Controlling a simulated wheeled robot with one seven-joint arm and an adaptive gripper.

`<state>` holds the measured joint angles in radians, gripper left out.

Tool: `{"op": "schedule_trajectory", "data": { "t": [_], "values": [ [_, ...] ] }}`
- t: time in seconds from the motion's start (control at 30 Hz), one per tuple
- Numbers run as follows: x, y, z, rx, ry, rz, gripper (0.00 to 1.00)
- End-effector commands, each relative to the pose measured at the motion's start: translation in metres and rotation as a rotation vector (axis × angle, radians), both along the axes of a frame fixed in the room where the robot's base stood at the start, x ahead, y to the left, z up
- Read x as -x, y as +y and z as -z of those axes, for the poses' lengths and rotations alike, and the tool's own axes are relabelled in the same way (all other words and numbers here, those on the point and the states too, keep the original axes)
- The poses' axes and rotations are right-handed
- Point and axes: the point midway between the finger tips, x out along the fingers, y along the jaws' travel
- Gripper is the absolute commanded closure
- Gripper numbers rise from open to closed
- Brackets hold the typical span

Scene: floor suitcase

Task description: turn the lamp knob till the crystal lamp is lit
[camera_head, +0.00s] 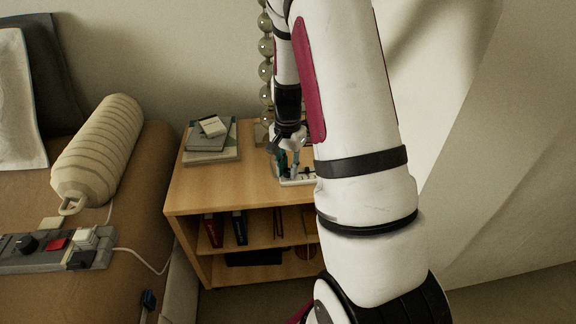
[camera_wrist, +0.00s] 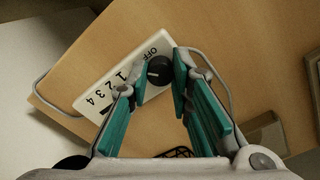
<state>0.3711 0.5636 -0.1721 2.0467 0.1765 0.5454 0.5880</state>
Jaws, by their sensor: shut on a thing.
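The black lamp knob (camera_wrist: 159,70) sits on a white control plate (camera_wrist: 104,92) marked OFF, 1, 2, 3, 4. My gripper (camera_wrist: 158,74) has its teal fingers on either side of the knob and is shut on it. In the head view the control plate (camera_head: 297,182) lies on the wooden cabinet top, with my gripper (camera_head: 284,170) just above it and the knob hidden. The crystal lamp (camera_head: 265,71) is a column of glass balls at the back of the cabinet. Its upper part is out of view, and I cannot tell whether it is lit.
The wooden cabinet (camera_head: 198,200) has open shelves with books. A stack of books (camera_head: 212,143) stands at its back left. On the brown surface at left lie a ribbed cream roll (camera_head: 98,153) and a grey switch panel (camera_head: 48,254) with another knob. A cable (camera_wrist: 43,88) runs from the plate.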

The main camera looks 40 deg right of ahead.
Motion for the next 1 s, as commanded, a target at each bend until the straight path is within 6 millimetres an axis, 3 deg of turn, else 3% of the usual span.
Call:
{"op": "schedule_trajectory", "data": {
  "t": [0.6, 1.0],
  "values": [
    [-0.0011, 0.0005, -0.0014, 0.0, -0.003, -0.571, 1.0],
    [-0.0013, 0.0005, -0.0011, 0.001, -0.003, -0.812, 1.0]
  ]
}}
